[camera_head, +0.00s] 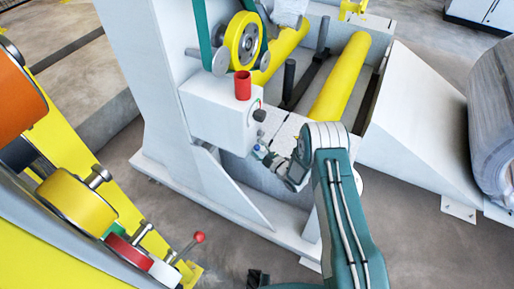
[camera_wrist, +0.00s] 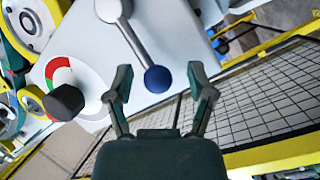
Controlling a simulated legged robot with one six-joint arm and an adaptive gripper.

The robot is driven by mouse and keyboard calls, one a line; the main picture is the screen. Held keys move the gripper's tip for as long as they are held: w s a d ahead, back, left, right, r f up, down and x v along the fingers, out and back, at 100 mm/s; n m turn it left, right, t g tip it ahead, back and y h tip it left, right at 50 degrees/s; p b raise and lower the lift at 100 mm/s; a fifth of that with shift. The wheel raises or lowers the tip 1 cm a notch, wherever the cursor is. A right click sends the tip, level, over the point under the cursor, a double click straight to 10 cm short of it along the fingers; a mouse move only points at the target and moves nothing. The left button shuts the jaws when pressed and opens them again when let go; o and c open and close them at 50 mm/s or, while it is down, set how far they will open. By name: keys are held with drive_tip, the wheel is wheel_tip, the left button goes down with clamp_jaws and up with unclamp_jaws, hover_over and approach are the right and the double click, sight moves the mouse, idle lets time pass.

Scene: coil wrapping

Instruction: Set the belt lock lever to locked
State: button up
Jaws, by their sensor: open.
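A lever with a blue ball knob (camera_wrist: 157,79) and a metal rod is in the wrist view. Its rod runs from a round pivot (camera_wrist: 113,9) on a white panel, at upper left, down to the knob. My gripper (camera_wrist: 161,72) is open, and the knob appears between its two fingertips with a visible gap on each side. The picture does not settle how far in depth the fingers are from the knob. In the head view my gripper (camera_head: 276,161) is beside the white box (camera_head: 212,112), and the lever is hard to make out there.
A black knob (camera_wrist: 66,101) sits by a red, white and green dial (camera_wrist: 60,73), left of the lever. A red cylinder (camera_head: 242,86) stands on the box. Yellow rollers (camera_head: 341,77) lie behind. A second lever with a red ball (camera_head: 199,237) is at lower left.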

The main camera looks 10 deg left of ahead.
drive_tip(key=shift+w+a, duration=0.2)
